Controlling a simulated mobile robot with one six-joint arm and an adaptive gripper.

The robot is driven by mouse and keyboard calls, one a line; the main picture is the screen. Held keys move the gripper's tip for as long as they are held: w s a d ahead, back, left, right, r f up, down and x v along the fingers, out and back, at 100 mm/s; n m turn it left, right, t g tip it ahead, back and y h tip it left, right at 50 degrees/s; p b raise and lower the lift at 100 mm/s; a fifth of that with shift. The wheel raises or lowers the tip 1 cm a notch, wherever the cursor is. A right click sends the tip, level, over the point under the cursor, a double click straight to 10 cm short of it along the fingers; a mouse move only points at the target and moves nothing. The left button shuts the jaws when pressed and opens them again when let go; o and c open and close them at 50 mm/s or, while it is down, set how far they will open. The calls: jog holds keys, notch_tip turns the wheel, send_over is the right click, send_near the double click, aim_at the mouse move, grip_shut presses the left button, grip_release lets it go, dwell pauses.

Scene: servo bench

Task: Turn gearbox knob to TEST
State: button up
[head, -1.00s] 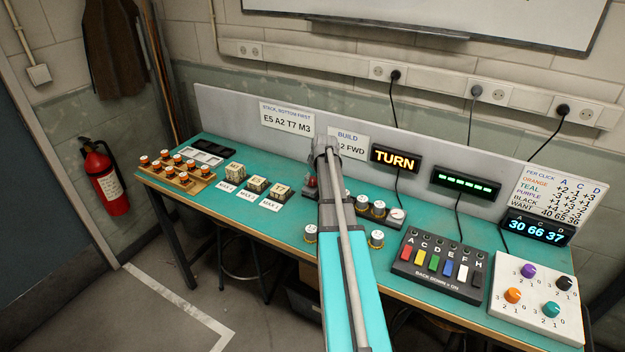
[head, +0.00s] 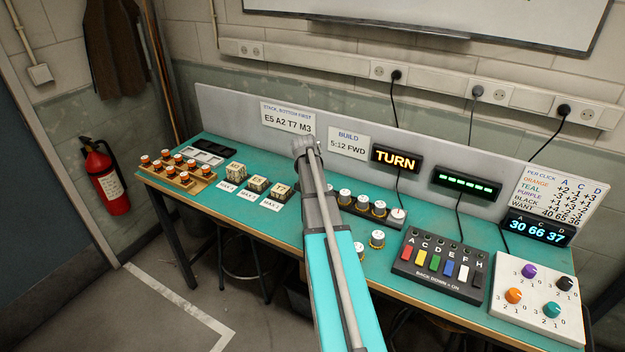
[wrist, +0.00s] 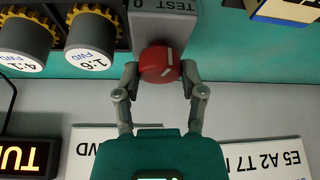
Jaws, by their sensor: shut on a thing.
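The red gearbox knob (wrist: 158,64) shows in the wrist view, on the end of a grey block (wrist: 165,25) marked TEST and 0, whose lettering is upside down here. My gripper (wrist: 160,72) has a finger on each side of the knob and is shut on it. A white line on the knob lies right of its middle and runs roughly up and down, on the TEST side. In the head view my gripper (head: 305,146) is over the back of the bench, and my arm hides the knob.
Gear canisters marked 4:1 FWD (wrist: 24,42) and 1:6 FWD (wrist: 92,38) stand beside the block. Loose canisters (head: 377,239) stand on the teal bench right of my arm. A BUILD card (head: 348,143) reads 5:12 FWD; the display (head: 396,159) reads TURN.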

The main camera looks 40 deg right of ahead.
jog(key=m+g, duration=0.1)
jog(key=m, duration=0.3)
jog(key=shift+m+g+h, duration=0.3)
jog(key=shift+g, duration=0.1)
jog(key=shift+m+g, duration=0.8)
jog(key=shift+m, duration=1.2)
jog(key=o, duration=1.1)
jog(key=shift+o, duration=0.2)
jog(key=shift+w, duration=0.1)
